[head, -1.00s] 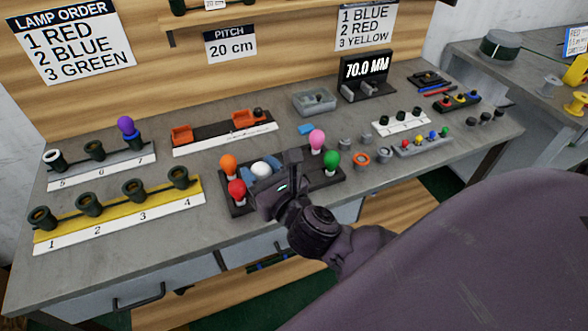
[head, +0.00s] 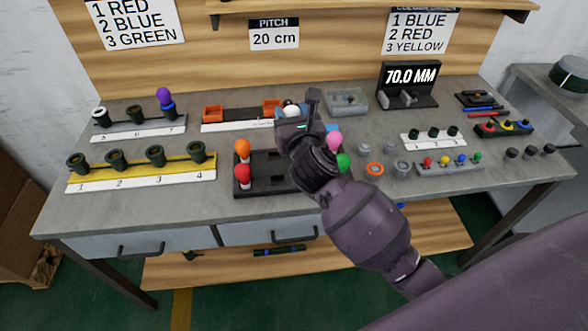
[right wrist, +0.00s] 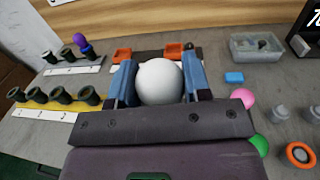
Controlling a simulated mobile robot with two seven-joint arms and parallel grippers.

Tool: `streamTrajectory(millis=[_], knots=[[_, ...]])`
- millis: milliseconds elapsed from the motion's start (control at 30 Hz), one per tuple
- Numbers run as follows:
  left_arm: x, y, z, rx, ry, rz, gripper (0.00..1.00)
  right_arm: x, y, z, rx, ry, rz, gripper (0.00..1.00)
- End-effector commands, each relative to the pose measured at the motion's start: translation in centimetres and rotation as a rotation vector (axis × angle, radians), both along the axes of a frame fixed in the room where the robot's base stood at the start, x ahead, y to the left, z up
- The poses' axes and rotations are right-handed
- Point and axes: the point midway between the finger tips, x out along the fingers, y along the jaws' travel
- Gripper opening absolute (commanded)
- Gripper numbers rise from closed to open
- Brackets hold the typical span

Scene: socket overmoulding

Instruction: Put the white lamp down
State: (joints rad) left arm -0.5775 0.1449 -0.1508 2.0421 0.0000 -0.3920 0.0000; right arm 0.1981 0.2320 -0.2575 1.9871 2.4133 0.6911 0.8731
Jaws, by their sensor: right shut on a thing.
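The white lamp (head: 291,110) is a round white bulb, between the blue fingers of my right gripper (head: 290,107). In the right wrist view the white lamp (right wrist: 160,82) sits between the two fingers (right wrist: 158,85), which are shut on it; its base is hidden. It shows beyond the dark lamp tray (head: 275,185), near the orange-ended fixture. The tray holds an orange lamp (head: 242,147), a red lamp (head: 243,172), a pink lamp (head: 334,139) and a green lamp (head: 343,160); its middle pockets look empty where visible. My left gripper is not in view.
A yellow rail (head: 140,177) carries several dark sockets, labelled 1 to 4. Behind it, a grey rail (head: 130,128) labelled 5 to 7 has a purple lamp (head: 164,97) at 7. A clear bin (head: 346,101) and gauge display (head: 408,80) stand at the back.

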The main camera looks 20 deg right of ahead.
Motion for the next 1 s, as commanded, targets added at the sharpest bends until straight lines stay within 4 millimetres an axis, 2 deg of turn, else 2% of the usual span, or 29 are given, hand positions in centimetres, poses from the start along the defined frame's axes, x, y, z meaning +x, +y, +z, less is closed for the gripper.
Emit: streamTrajectory(millis=[33, 200, 300, 467, 567, 800, 1000], knots=[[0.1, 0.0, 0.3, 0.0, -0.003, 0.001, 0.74, 1.9, 0.3, 1.2, 0.005, -0.006, -0.017, 0.22], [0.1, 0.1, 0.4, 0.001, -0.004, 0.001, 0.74, 6.3, 0.8, 3.4, 0.003, -0.002, -0.057, 0.22], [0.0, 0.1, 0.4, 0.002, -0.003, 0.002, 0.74, 7.9, 1.2, 4.2, 0.001, 0.0, -0.068, 0.22], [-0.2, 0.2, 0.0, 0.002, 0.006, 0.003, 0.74, 9.0, 1.5, 4.3, -0.001, 0.003, -0.075, 0.22], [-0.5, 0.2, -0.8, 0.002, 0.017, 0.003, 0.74, 9.1, 1.5, 2.8, -0.003, 0.007, -0.077, 0.22], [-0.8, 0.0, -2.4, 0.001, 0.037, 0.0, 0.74, 9.1, 1.5, -2.8, -0.002, 0.012, -0.076, 0.22], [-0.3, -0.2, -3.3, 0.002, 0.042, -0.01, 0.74, 9.0, 1.5, -7.2, -0.003, 0.014, -0.076, 0.22]])
